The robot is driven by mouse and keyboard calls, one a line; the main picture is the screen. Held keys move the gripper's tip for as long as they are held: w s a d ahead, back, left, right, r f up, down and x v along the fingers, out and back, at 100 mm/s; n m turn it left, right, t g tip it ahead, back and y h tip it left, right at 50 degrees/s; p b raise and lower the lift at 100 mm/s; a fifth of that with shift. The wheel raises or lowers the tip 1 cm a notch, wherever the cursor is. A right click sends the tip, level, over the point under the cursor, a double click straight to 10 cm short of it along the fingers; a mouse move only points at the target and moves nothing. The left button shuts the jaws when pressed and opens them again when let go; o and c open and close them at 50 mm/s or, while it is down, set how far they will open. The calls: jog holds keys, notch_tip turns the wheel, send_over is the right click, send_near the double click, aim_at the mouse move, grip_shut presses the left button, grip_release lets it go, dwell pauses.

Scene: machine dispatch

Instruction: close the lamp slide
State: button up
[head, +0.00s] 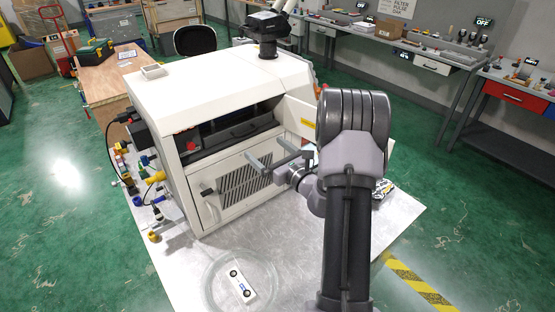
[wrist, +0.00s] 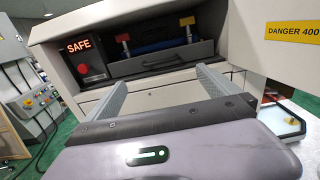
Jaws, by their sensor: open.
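The lamp slide looks like the black drawer with a bar handle inside the white machine's front opening (head: 240,132). In the wrist view its black front (wrist: 165,58) lies straight ahead, with a blue part, a red block and a yellow block behind and above it. How far the slide stands out is hard to tell. My gripper (head: 266,149) is open and empty in front of the machine. In the wrist view its two grey fingers (wrist: 160,78) point at the opening, a little below the slide's handle, with no contact visible.
A lit SAFE sign (wrist: 78,45) and red button (wrist: 83,69) sit left of the slide. A raised panel with a yellow DANGER label (wrist: 292,32) stands at right. Below is a vented door (head: 245,178). A round dish (head: 243,285) lies on the table's front.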

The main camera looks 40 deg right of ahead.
jog(key=s, duration=0.6)
jog(key=shift+a, duration=0.2)
jog(key=s+a+r+n+g+y+b, duration=0.1)
jog(key=a+r+n+g+y+b, duration=0.2)
jog(key=a+n+y, duration=0.75)
jog(key=s+a+r+n+g+y+b, duration=0.1)
jog(key=a+n+g+b, duration=0.35)
jog(key=a, duration=1.35)
jog(key=s+a+f+n+g+b, duration=0.2)
jog(key=s+a+n+g, duration=0.25)
jog(key=s+a, duration=0.2)
jog(key=s+f+n+h+b, duration=0.2)
jog(key=s+n+h+b, duration=0.1)
jog(key=s+n, duration=0.3)
jog(key=s+d+f+n+h+b, duration=0.1)
jog(key=s+f+n+h+b, duration=0.2)
jog(key=s+n+h, duration=0.2)
jog(key=shift+s+f+n, duration=0.35)
jog(key=shift+s+n, duration=0.5)
jog(key=shift+s, duration=0.35)
